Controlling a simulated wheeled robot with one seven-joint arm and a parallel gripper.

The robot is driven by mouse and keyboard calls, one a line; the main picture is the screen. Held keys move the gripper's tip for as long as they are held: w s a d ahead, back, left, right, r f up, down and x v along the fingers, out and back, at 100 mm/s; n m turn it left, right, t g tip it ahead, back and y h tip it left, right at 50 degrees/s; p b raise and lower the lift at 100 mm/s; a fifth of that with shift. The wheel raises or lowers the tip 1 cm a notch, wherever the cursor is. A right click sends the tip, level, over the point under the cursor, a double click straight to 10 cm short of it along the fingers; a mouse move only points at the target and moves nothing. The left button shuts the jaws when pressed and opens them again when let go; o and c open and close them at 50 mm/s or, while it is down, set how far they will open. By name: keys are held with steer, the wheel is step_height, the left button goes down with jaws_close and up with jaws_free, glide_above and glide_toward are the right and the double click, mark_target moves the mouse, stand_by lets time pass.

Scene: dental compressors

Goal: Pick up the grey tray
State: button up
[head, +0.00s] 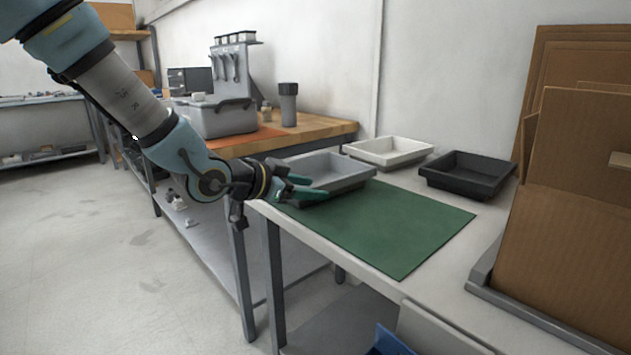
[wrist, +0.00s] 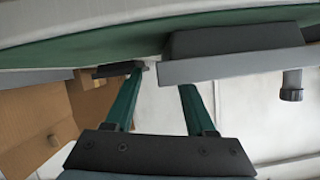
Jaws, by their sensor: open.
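The grey tray (head: 345,182) stands upright on the far left part of the green mat, near the table's left edge, in the head view. It looks empty. My gripper (head: 318,188) is open at the tray's near left side and hides part of its wall. In the wrist view, which looks upside down, the tray (wrist: 235,68) is at the upper right. The open fingers (wrist: 162,78) are green and have nothing between them; one tip is close to the tray's rim. I cannot tell whether it touches.
A white tray (head: 388,150) and a black tray (head: 468,172) stand behind and to the right. The green mat (head: 395,228) is otherwise bare. Cardboard sheets (head: 575,190) stand at the right. A wooden bench (head: 315,131) with a grey bin (head: 222,121) is behind.

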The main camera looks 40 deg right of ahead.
mark_target(328, 190)
steer(key=x, duration=0.4)
steer(key=shift+d+f+b, duration=0.2)
steer(key=shift+d+b, duration=0.05)
steer(key=shift+b, duration=0.05)
jaws_close()
stand_by(1.1)
